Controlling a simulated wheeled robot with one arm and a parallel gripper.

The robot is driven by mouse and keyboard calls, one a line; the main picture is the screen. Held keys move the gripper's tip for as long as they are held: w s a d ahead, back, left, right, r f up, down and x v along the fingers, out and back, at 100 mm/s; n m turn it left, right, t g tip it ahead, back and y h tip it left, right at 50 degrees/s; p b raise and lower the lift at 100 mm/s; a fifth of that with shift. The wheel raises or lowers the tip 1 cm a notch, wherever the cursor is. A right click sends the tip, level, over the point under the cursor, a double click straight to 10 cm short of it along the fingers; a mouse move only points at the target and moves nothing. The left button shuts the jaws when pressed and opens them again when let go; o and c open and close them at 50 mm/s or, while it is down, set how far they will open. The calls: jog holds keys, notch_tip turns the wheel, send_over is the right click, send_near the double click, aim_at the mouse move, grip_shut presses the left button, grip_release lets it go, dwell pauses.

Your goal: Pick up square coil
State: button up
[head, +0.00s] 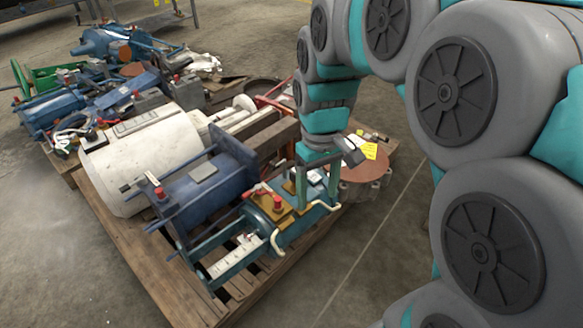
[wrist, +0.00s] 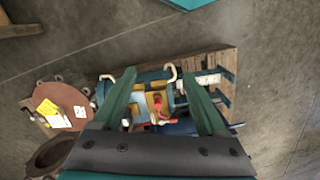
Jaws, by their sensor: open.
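A yellow-brown, roughly square block with red caps (head: 272,210) sits on a teal-blue unit (head: 245,250) near the pallet's front right corner. It looks like the square coil, but I cannot tell for sure. In the wrist view the yellow-brown block (wrist: 152,101) shows between and below the fingers. My gripper (head: 318,198) is open and empty, pointing down over the right part of the teal-blue unit. In the wrist view its two green fingers (wrist: 156,78) stand wide apart over the unit. I cannot tell whether they touch it.
The wooden pallet (head: 160,275) is crowded. A dark blue framed machine (head: 205,195) and a big cream motor (head: 145,160) stand left of the block. A round rusty flange (head: 362,180) with a yellow label lies to the right. Bare floor (head: 350,270) is free at the front right.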

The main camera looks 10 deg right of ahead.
jog(key=w+f+n+b, duration=0.1)
jog(key=w+f, duration=0.3)
jog(key=w, duration=0.4)
jog(key=w+f+n+b, duration=0.1)
jog(key=w+f, duration=0.3)
jog(key=w, duration=0.4)
jog(key=w+d+f+n+t+b, duration=0.1)
jog(key=w+f+b, duration=0.2)
jog(key=w, duration=0.5)
jog(key=shift+w+f+n, duration=0.15)
jog(key=shift+f+n, duration=0.15)
jog(key=shift+f, duration=0.15)
jog(key=shift+w+f, duration=0.1)
jog(key=shift+f, duration=0.1)
notch_tip(320, 180, down, 8)
jog(key=shift+r+b, duration=0.15)
jog(key=shift+b, duration=0.35)
jog(key=shift+r, duration=0.1)
grip_shut()
